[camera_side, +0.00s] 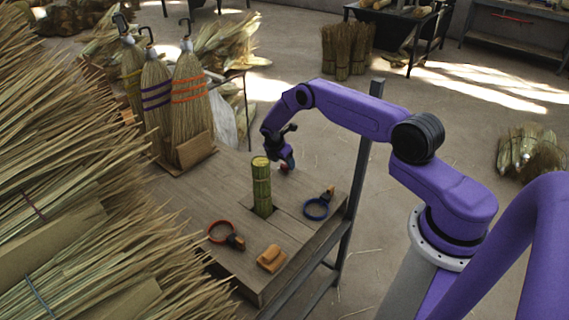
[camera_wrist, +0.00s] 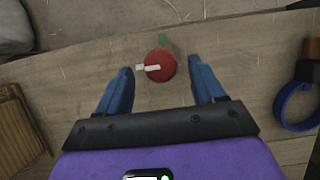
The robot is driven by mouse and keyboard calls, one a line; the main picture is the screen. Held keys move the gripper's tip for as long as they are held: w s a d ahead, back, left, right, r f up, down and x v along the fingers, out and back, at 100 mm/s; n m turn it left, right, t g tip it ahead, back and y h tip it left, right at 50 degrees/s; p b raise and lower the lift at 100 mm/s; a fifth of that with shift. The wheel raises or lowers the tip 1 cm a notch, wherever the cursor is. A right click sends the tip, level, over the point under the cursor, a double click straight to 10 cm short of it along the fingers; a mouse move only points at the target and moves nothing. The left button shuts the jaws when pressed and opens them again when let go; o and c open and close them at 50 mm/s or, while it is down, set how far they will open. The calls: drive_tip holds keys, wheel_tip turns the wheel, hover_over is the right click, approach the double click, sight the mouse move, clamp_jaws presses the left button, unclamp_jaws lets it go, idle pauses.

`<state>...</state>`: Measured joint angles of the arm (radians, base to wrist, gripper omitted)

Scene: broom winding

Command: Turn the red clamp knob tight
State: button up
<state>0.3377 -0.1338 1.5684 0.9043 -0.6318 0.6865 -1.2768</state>
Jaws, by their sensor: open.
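The red clamp knob (camera_wrist: 163,66) shows in the wrist view as a round red top with a pale pointer bar on its left side. A small green mark (camera_wrist: 162,40) lies on the wood just above it. My gripper (camera_wrist: 166,75) is open, with one blue finger on each side of the knob and a gap to both. In the side view my gripper (camera_side: 284,162) points down over the far part of the bench, and only a bit of the red knob (camera_side: 285,168) shows by the fingers. I cannot tell the height of the fingertips against the knob.
The wooden bench (camera_side: 185,200) holds an upright bound straw bundle (camera_side: 261,190) in a slot. Finished brooms (camera_side: 190,90) stand at the back left. Straw piles fill the left.

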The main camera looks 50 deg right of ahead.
drive_tip(key=shift+x, duration=0.9)
drive_tip(key=shift+c, duration=0.3)
drive_tip(key=c, duration=1)
drive_tip(key=shift+w+m+g, duration=0.1)
drive_tip(key=shift+m+g, duration=0.5)
drive_tip(key=shift+m, duration=0.9)
drive_tip(key=o, duration=1.1)
drive_tip(key=shift+c, duration=0.2)
drive_tip(key=shift+r, duration=0.1)
